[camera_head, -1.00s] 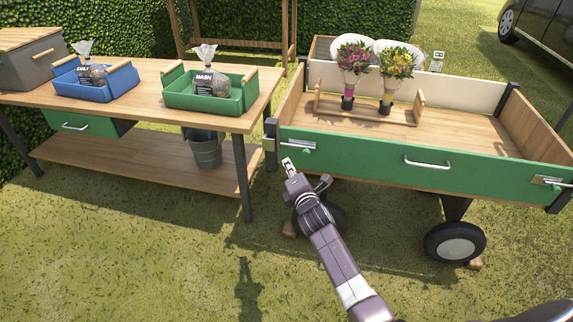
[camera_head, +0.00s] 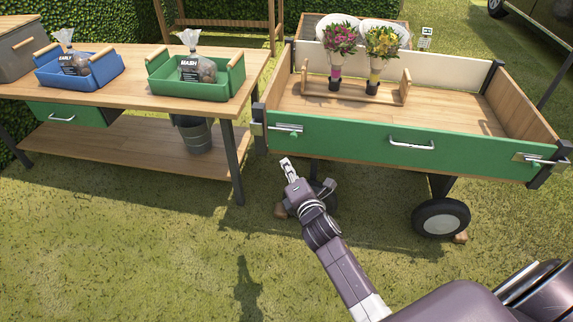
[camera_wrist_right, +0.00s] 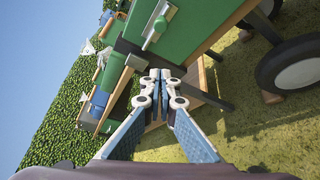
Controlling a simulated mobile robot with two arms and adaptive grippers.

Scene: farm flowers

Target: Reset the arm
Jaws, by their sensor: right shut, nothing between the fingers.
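My right gripper (camera_head: 287,166) is shut and empty. It hangs in the air in front of the cart's left end, below the green front panel. In the right wrist view its fingertips (camera_wrist_right: 163,76) meet, with nothing between them. My left gripper is not in view. The wooden cart (camera_head: 470,113) holds a wooden rack (camera_head: 305,83) with two bouquets, one pink (camera_head: 340,40) and one yellow (camera_head: 382,45), both upright. The cart's green front panel (camera_head: 350,138) is up, with a latch at each end.
A wooden table (camera_head: 135,92) at left bears a blue tray (camera_head: 60,78) and a green tray (camera_head: 215,90), each with a bag. A metal bucket (camera_head: 196,136) stands on its lower shelf. A cart wheel (camera_head: 441,217) rests on the grass. Grass in front is clear.

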